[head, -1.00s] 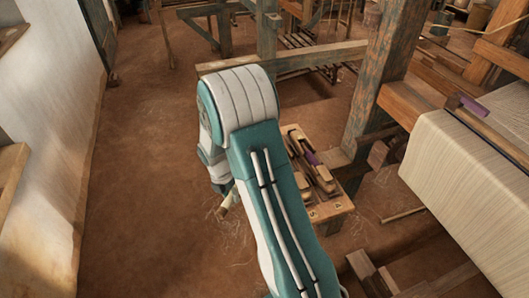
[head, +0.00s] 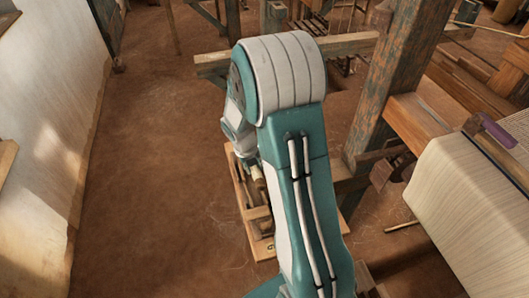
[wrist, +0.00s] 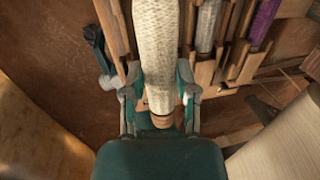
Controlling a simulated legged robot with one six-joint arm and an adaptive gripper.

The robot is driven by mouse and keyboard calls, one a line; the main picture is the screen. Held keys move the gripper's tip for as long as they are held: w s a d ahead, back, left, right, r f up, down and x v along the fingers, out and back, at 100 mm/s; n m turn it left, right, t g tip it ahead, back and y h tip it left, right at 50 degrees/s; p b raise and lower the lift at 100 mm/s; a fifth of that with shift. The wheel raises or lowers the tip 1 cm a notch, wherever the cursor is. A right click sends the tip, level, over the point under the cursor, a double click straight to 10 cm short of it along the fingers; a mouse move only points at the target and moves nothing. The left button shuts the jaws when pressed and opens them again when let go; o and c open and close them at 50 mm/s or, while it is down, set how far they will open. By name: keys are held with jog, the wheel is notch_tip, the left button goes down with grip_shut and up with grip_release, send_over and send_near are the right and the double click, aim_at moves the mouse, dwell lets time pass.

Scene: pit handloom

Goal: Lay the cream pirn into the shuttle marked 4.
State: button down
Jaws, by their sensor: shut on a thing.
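My gripper (wrist: 160,80) is shut on the cream pirn (wrist: 158,45), with one finger on each side of it near its brown wooden butt. The pirn runs lengthwise away from me in the wrist view. Wooden shuttle walls (wrist: 117,28) show beside and behind it; the pirn hides the hollow between them, and I cannot tell whether it touches that shuttle. In the head view, a pale bit of the pirn (head: 258,178) shows beside my arm, over the shuttles. My arm hides most of the gripper. The number 4 is not readable in either view.
Two more shuttles to the right hold a grey pirn (wrist: 208,22) and a purple pirn (wrist: 262,22). The shuttles lie on a wooden board (head: 262,246). A loom post (head: 392,85) and cream cloth (head: 455,190) stand to the right. The floor left is clear.

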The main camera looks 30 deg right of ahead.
jog(key=shift+w+d, duration=0.15)
jog(key=shift+d, duration=0.15)
jog(key=a+f, duration=0.2)
jog(key=a, duration=0.1)
jog(key=shift+a, duration=0.2)
jog(key=d+f, duration=0.3)
jog(key=shift+d+f, duration=0.1)
jog(key=shift+f, duration=0.25)
jog(key=shift+a+f, duration=0.85)
jog(key=shift+a, duration=0.3)
jog(key=shift+d+f, duration=0.15)
jog(key=shift+d, duration=0.65)
jog(key=c, duration=0.7)
grip_release()
jog(key=shift+a, duration=0.15)
jog(key=o, duration=0.4)
jog(key=shift+a, duration=0.4)
jog(key=shift+d, duration=0.3)
jog(key=shift+d+r, duration=0.1)
jog(key=shift+r, duration=0.45)
jog(key=shift+a+r, duration=0.15)
jog(key=shift+r, duration=0.75)
jog(key=shift+a+r, duration=0.1)
jog(key=shift+r, duration=0.8)
jog(key=shift+d+r, duration=0.15)
jog(key=shift+r, duration=1.55)
